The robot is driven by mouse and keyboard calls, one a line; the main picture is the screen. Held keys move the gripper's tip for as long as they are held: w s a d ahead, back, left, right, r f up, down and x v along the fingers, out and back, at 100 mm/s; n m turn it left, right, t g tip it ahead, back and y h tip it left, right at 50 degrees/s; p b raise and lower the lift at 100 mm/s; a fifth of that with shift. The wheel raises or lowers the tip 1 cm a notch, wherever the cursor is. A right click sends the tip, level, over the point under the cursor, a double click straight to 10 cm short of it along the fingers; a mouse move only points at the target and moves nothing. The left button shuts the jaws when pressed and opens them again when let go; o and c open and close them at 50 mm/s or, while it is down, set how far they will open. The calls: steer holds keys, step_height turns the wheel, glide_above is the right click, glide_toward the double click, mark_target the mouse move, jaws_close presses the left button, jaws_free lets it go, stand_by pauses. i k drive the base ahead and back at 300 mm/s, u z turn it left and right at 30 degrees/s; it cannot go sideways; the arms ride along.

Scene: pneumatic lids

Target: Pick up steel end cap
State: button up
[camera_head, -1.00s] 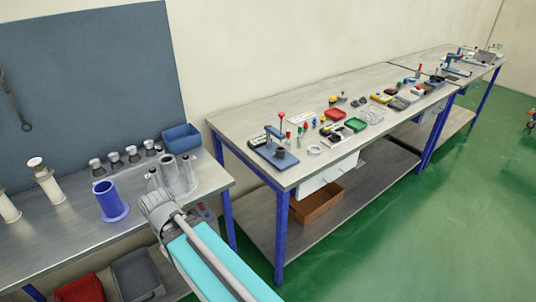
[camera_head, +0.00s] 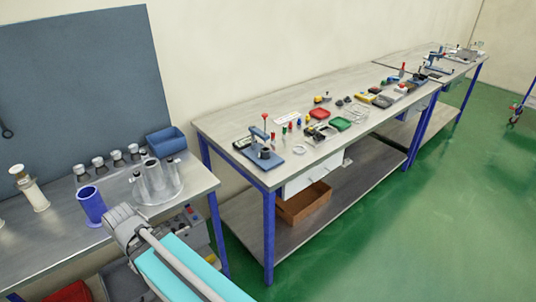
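Several small steel-coloured pieces with dark parts (camera_head: 116,158) stand in a row at the back of the left bench (camera_head: 200,186); these may be the end caps, but they are too small to tell. A shiny steel assembly of upright cylinders on a round base (camera_head: 160,192) stands near the bench's right end. My arm, with a cyan link, reaches in from the bottom to a grey joint in front of the bench. My gripper is not visible, so its opening and contents cannot be told.
A blue tube (camera_head: 91,204) and a white spool-like cylinder (camera_head: 30,189) stand on the left bench. A blue bin (camera_head: 166,141) sits at its back right corner. The long right bench (camera_head: 222,122) holds many small parts. Green floor (camera_head: 390,240) is clear at right.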

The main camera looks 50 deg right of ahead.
mark_target(265, 153)
steer(key=z, duration=0.1)
steer(key=k, duration=1.1)
steer(key=z, duration=1.5)
steer(key=i, duration=1)
